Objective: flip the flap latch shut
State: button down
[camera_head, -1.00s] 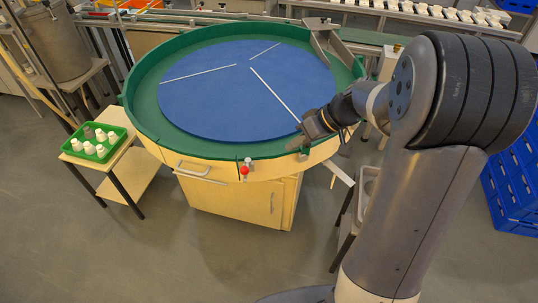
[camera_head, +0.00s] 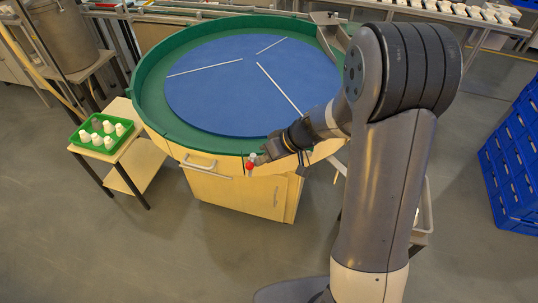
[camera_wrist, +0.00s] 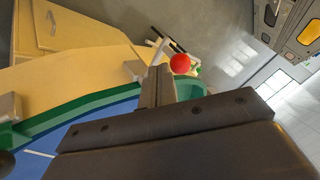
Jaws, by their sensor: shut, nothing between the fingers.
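The flap latch is a small metal fitting with a red ball knob (camera_head: 249,166) on the front rim of the round table. The red knob also shows in the wrist view (camera_wrist: 180,64), just beyond the fingers and slightly right of them. My gripper (camera_head: 260,159) is shut and empty, with its tip right by the latch, on its right side in the head view. In the wrist view my closed fingers (camera_wrist: 157,82) overlap part of the latch's metal. I cannot tell whether they touch it.
The round table has a green rim (camera_head: 150,100) and a blue disc (camera_head: 220,85) with white strips. A drawer handle (camera_head: 200,163) sits left of the latch. A green tray (camera_head: 85,148) of white pieces stands on a side table at left. Blue crates (camera_head: 515,160) are at right.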

aim_at(249, 162)
jog(key=shift+a+f+b, duration=0.1)
jog(key=shift+a+b, duration=0.05)
jog(key=shift+b, duration=0.5)
jog(key=shift+s+a+m+t+b, duration=0.2)
jog(key=shift+m+t+b, duration=0.3)
jog(key=shift+m+b, duration=0.25)
jog(key=a+m+t+h+b, duration=0.1)
jog(key=m+b, duration=0.1)
jog(key=a+m+t+b, duration=0.1)
jog(key=m+b, duration=0.1)
jog(key=shift+s+a+h, duration=0.15)
jog(key=shift+s+h, duration=0.15)
jog(key=shift+h, duration=0.1)
jog(key=shift+a+r+m+t+h+p, duration=0.25)
jog(key=shift+a+m+t+h+p, duration=0.25)
jog(key=shift+m, duration=0.35)
jog(key=shift+w+a+f+m+t+h+p, duration=0.1)
jog(key=shift+w+a+m+t+h+p, duration=0.55)
jog(key=shift+p, duration=1.55)
jog(key=shift+w+a+r+m+t+h+p, duration=0.15)
jog(key=shift+a+m+h+p, duration=0.45)
jog(key=shift+m+p, duration=1.25)
jog(key=shift+w+a+f+m+t+h+p, duration=0.15)
jog(key=shift+w+a+m+t+h+p, duration=0.3)
jog(key=shift+p, duration=2.05)
jog(key=shift+w+a+m+g, duration=0.1)
jog(key=shift+a+m+g, duration=0.1)
jog(key=shift+m+g, duration=0.05)
